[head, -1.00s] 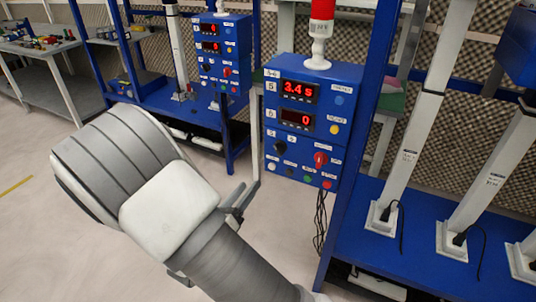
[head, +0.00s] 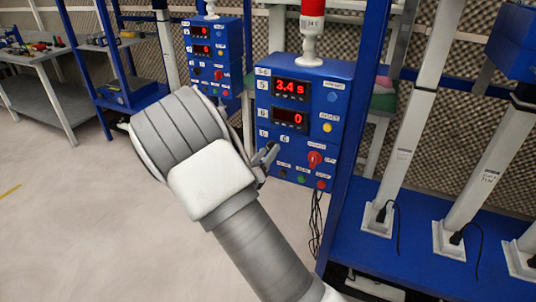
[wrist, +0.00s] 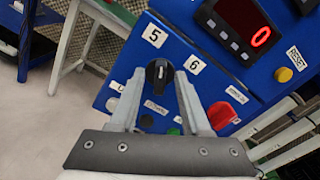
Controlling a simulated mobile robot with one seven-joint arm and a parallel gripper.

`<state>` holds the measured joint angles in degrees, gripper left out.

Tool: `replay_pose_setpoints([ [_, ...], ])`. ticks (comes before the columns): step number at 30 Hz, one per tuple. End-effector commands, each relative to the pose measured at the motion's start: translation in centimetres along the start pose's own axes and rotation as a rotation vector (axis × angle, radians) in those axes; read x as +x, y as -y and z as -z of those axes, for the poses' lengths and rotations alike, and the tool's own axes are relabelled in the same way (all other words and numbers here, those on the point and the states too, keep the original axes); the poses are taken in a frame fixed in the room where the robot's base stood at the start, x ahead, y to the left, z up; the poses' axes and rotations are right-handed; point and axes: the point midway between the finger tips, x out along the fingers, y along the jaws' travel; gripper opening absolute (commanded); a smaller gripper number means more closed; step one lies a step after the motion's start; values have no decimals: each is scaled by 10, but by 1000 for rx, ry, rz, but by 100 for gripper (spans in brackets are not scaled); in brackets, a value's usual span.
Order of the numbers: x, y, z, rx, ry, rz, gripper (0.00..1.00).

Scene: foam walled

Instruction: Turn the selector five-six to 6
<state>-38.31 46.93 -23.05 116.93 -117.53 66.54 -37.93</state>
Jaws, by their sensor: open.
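The selector five-six is a black knob with a pale pointer line on a blue control box (head: 340,95). In the wrist view the knob (wrist: 158,75) sits between the labels 5 (wrist: 154,36) and 6 (wrist: 194,65). My gripper (wrist: 158,82) is open, with one finger on each side of the knob; whether they touch it I cannot tell. In the head view my gripper (head: 265,158) is at the lower left of the box front, and my arm hides the knob there. The knob's pointer line looks roughly upright in the wrist view.
Two red displays, the upper (head: 291,89) reading 3.4 s and the lower (head: 290,119) reading 0, are above. A red switch (head: 315,159) is right of my gripper, with several small buttons below. A similar box (head: 213,60) stands behind left.

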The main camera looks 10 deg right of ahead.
Motion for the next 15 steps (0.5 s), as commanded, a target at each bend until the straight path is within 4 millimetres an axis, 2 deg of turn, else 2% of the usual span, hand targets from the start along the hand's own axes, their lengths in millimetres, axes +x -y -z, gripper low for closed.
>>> replay_pose_setpoints([
  [11, 6, 0, 0, 0, 0, 0, 46],
  [15, 6, 0, 0, 0, 0, 0, 20],
])
